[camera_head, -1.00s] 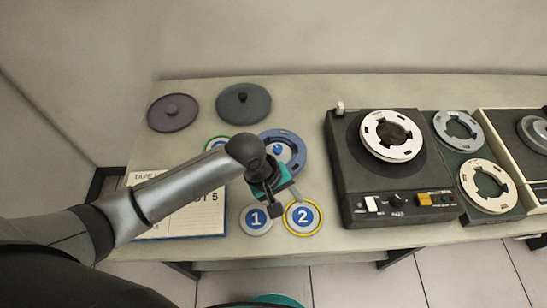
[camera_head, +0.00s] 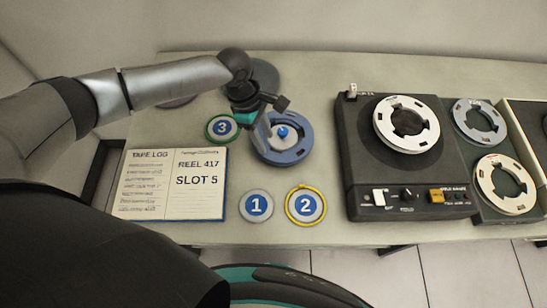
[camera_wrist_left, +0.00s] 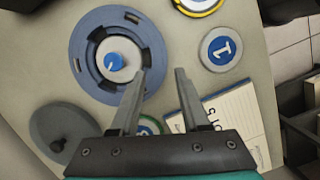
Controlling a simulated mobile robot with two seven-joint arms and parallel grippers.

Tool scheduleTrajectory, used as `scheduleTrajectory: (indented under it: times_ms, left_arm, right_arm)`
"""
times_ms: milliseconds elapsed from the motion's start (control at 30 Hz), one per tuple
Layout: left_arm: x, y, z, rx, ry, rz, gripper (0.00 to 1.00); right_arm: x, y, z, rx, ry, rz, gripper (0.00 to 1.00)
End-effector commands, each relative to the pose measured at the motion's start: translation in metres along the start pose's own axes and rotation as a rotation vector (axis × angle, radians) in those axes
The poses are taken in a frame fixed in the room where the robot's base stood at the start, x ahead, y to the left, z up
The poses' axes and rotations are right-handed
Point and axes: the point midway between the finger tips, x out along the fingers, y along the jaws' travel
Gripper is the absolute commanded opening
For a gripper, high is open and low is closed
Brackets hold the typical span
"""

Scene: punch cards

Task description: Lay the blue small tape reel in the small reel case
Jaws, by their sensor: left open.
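A blue slotted ring-shaped reel (camera_head: 291,151) lies flat on the table, with a pale disc and a blue knob (camera_head: 283,131) in its middle. It also shows in the left wrist view (camera_wrist_left: 88,33). Another reel, grey-blue (camera_head: 474,119), lies in a dark tray (camera_head: 502,217) at the right. I cannot tell for certain which holder is the small reel case. My left gripper (camera_head: 265,135) is above the left side of the blue reel. In the left wrist view its fingers (camera_wrist_left: 160,74) are apart and empty, one overlapping the reel's edge. My right gripper is out of view.
A tape deck (camera_head: 358,160) carries a white reel (camera_head: 385,132); another white reel (camera_head: 485,185) is in the tray. Numbered discs 1 (camera_head: 256,206), 2 (camera_head: 306,206) and 3 (camera_head: 222,128) and an open log (camera_head: 150,210) lie near. A dark knobbed disc (camera_head: 265,75) is behind my arm.

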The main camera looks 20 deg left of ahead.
Motion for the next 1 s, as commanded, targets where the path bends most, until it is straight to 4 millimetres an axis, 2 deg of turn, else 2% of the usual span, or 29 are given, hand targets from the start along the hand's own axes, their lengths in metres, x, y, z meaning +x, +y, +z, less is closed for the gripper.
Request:
scheduleTrajectory:
  times_ms: [33, 333, 700, 1000]
  left_arm:
    - [0.010, 0.000, -0.002, 0.002, 0.001, 0.001, 0.46]
    - [0.038, 0.000, -0.002, 0.003, 0.001, 0.002, 0.46]
    - [0.068, 0.000, 0.001, 0.001, -0.001, 0.000, 0.46]
    - [0.070, 0.000, 0.000, 0.002, 0.000, 0.000, 0.46]
  right_arm:
    - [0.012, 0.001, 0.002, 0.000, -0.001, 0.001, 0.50]
    - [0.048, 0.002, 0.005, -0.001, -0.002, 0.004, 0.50]
    - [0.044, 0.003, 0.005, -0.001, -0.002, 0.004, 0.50]
    - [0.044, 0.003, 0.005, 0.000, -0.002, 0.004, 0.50]
